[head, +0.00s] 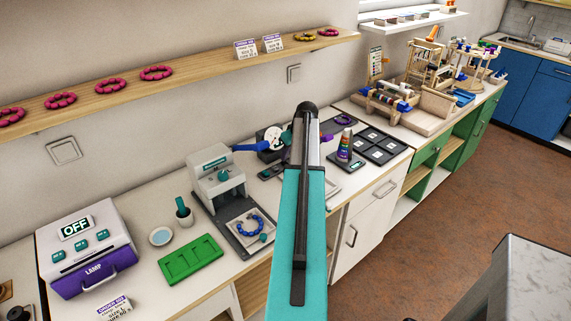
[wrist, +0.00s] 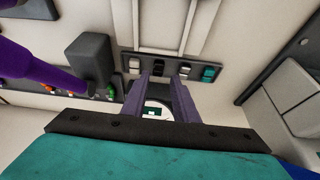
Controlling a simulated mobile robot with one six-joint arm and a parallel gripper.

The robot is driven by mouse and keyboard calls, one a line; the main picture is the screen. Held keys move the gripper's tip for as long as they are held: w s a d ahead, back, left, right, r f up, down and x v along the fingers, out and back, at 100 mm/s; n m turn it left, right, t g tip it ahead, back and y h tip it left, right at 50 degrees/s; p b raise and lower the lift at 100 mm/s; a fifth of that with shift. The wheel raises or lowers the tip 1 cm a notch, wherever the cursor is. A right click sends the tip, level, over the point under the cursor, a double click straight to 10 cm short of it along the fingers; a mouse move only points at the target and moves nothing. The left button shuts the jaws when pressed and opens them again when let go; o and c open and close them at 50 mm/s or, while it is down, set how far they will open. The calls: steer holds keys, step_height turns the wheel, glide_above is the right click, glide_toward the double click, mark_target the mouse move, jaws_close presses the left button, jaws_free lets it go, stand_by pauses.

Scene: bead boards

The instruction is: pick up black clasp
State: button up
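In the wrist view a dark shallow tray (wrist: 222,67) holds a row of small pieces. A black piece (wrist: 159,67), which looks like the black clasp, lies between two pale pieces, with a teal one at the right end. My gripper (wrist: 160,78) has its two grey-purple fingers apart, with a gap between them. The fingertips point toward the black piece and nothing shows held between them. Whether they touch the tray cannot be told. In the head view my arm hides most of the gripper, and I cannot make out the black clasp.
On the counter stand a grey-white press (head: 216,175) with a blue bead ring, a green tray (head: 191,260), a purple lamp box (head: 88,245), a bottle (head: 345,145) and black square trays (head: 381,146). In the wrist view a dark block (wrist: 90,60) stands left of the fingers.

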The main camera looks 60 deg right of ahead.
mark_target(285, 163)
steer(key=shift+f, duration=0.1)
stand_by(0.3)
steer(key=shift+p+x, duration=0.7)
steer(key=shift+x, duration=0.2)
steer(key=shift+p+x, duration=0.5)
steer(key=shift+x, duration=1.1)
steer(key=shift+d, duration=0.15)
jaws_close()
